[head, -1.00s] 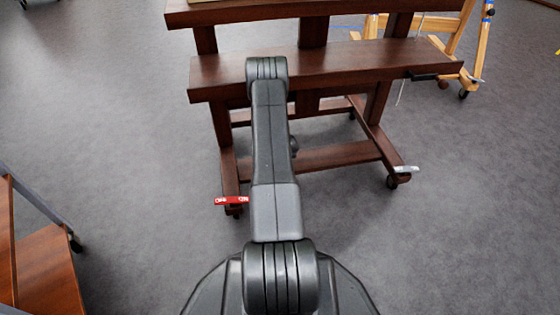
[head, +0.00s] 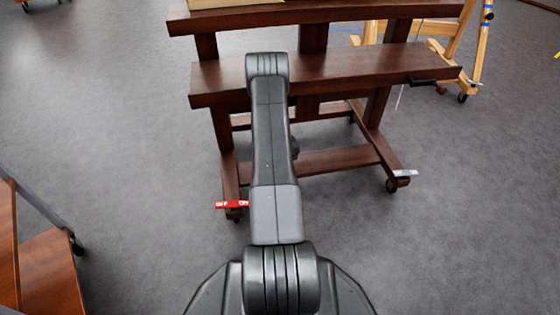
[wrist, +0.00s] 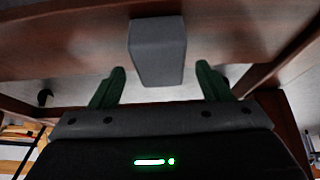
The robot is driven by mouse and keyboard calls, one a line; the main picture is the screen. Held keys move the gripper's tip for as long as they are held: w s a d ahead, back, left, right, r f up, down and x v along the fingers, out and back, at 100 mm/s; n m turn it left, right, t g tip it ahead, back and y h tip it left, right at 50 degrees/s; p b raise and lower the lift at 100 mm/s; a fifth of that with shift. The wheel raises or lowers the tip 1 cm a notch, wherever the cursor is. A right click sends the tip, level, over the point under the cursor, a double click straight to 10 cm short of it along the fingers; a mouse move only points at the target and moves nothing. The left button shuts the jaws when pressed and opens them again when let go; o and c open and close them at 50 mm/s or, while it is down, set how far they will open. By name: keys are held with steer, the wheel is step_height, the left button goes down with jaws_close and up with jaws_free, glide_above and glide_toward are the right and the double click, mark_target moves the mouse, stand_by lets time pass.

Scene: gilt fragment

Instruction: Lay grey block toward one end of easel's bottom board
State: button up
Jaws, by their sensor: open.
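The dark brown wooden easel (head: 320,165) stands ahead in the head view. Its bottom board (head: 375,65) runs across it, with my arm reaching up to its front. The grey block (wrist: 157,50) shows in the wrist view against the bottom board (wrist: 240,28), its near end jutting past the board's edge. My gripper (wrist: 160,67) is open, its green fingers apart on either side of the block's near end, with gaps on both sides. The head view shows neither block nor fingers; my arm covers that area.
A higher board (head: 350,12) carries a pale flat thing (head: 235,18) at the picture's top. A lighter wooden easel (head: 455,45) stands behind right. A brown wooden piece of furniture (head: 45,265) is at lower left. A black handle (head: 430,80) sticks out at the board's right end. Grey floor is open around.

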steer(key=a+p+v, duration=0.1)
steer(key=p+v, duration=0.1)
steer(key=v, duration=0.7)
steer(key=shift+d, duration=0.5)
